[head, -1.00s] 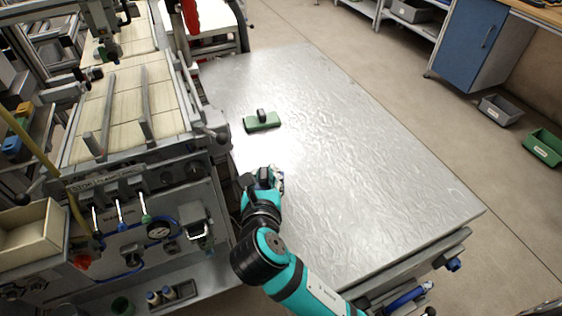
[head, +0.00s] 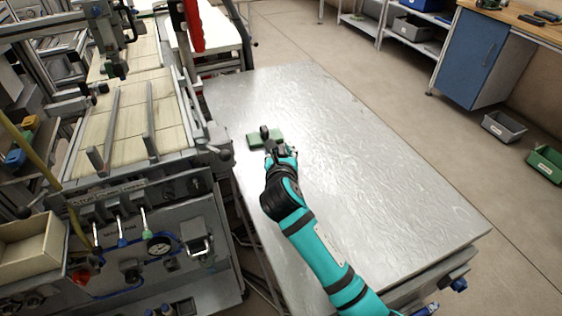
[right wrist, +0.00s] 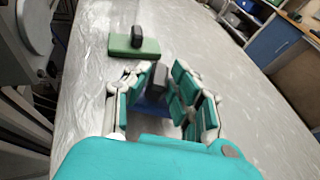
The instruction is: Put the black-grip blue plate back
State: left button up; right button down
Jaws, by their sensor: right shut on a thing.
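The black-grip blue plate (right wrist: 150,108) is between the fingers of my right gripper (right wrist: 164,88) in the right wrist view. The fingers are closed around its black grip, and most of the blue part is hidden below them. In the head view my right gripper (head: 280,150) is over the metal table, close to a green plate (head: 254,140); the blue plate is hard to make out there. The green plate also has a black grip and lies on the table beyond the fingers in the right wrist view (right wrist: 120,46). My left gripper is not in view.
The grey metal table (head: 370,170) is bare to the right of my right arm. A machine with a tiled bed (head: 130,125) and levers stands along the table's left edge. Grey (head: 503,127) and green bins (head: 545,163) sit on the floor at right.

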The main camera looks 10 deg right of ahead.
jog(key=shift+f, duration=1.4)
jog(key=c, duration=1.2)
grip_release()
jog(key=shift+s+f, duration=0.1)
jog(key=shift+f, duration=0.05)
jog(key=shift+o, duration=0.2)
jog(key=v, duration=1.2)
jog(key=shift+a, duration=0.1)
